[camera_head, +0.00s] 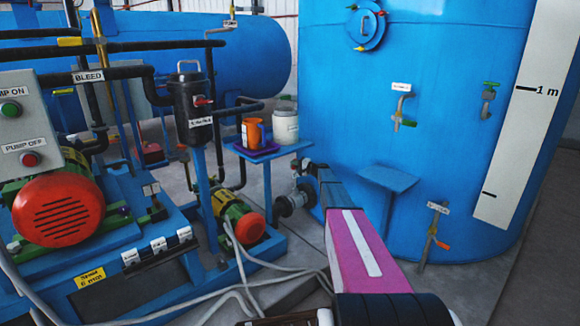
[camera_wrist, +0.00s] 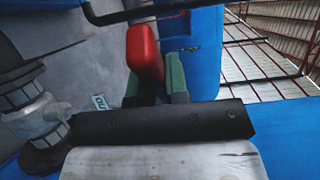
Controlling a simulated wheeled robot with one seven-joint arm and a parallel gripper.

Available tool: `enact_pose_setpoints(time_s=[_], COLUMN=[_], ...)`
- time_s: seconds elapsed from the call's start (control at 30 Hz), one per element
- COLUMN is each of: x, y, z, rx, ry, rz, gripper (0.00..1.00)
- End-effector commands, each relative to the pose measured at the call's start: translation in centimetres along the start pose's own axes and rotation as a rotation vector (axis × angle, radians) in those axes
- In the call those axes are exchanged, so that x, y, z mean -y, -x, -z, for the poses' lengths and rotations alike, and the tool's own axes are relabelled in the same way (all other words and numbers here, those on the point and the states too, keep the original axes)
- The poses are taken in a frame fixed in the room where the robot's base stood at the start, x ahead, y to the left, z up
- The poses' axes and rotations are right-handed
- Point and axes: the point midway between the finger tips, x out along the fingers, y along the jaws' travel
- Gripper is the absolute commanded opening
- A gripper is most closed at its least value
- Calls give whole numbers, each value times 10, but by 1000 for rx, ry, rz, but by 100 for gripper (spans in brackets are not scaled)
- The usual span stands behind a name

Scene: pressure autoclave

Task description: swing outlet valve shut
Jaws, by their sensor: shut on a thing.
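The outlet valve's red lever handle (camera_wrist: 143,52) shows in the wrist view, between the green finger pads of my gripper (camera_wrist: 155,82). My gripper is shut on this handle. A small label (camera_wrist: 99,101), only partly readable, lies left of the fingers. In the head view my arm reaches to the low flanged outlet fitting (camera_head: 290,203) at the left foot of the big blue tank (camera_head: 345,120). There my arm hides the handle and most of the valve. The handle's exact angle to the pipe cannot be told.
A grey flanged fitting (camera_wrist: 38,120) is close on the left in the wrist view. A small blue shelf (camera_head: 388,178) sticks out right of my arm. A stand with an orange mug (camera_head: 252,133) and a white jar (camera_head: 285,126) is just left. Hoses (camera_head: 240,275) cross the floor.

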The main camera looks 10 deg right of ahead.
Motion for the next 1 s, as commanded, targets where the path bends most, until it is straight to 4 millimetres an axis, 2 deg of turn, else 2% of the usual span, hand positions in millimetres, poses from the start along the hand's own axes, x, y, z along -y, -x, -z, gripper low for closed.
enact_pose_setpoints(time_s=[0.03,0.4,1.0], x=[-1,-1,-1], y=[4,28,35], z=[6,18,21], rx=[34,251,313], ry=[0,-1,0], rz=[0,-1,-1], gripper=[0,0,0])
